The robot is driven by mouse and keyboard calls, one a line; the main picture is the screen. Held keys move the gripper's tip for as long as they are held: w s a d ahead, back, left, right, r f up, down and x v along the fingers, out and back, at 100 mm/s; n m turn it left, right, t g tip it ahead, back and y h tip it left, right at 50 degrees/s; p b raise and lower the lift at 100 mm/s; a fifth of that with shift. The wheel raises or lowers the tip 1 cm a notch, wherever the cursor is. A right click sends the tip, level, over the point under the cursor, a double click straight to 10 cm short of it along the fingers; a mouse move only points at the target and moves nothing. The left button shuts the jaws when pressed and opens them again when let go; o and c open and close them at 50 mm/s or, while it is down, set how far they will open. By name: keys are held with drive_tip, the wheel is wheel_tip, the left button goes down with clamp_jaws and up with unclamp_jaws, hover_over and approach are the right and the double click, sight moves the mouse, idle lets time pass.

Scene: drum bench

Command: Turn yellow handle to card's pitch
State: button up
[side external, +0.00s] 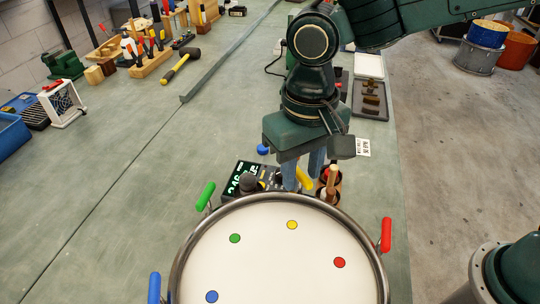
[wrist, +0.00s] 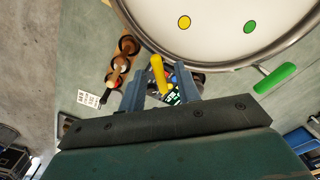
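A drum (side external: 185,235) with a white head stands at the front, and its rim also shows in the wrist view (wrist: 213,66). The yellow handle (side external: 304,179) sticks up at its far rim. In the wrist view, the yellow handle (wrist: 159,75) shows between my two blue-grey fingers. My gripper (side external: 302,172) is open, with a visible gap on either side of the handle. The white card (side external: 363,147) lies on the bench to the right, and also shows in the wrist view (wrist: 88,98); its print is too small to read. A black box with a lit green display (side external: 241,179) stands behind the drum, partly hidden; its digits are unclear.
Green (side external: 205,195), red (side external: 386,235) and blue (side external: 154,288) handles stand around the rim. A wooden-handled item (side external: 331,180) stands close right of my gripper. A blue ball (side external: 263,149) is just behind the box. The bench's left middle is clear.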

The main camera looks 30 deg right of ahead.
clamp_jaws()
drive_tip(key=shift+n, duration=0.4)
drive_tip(key=n, duration=0.4)
drive_tip(key=shift+r, duration=0.1)
drive_tip(key=n, duration=0.5)
drive_tip(key=shift+n, duration=0.4)
unclamp_jaws()
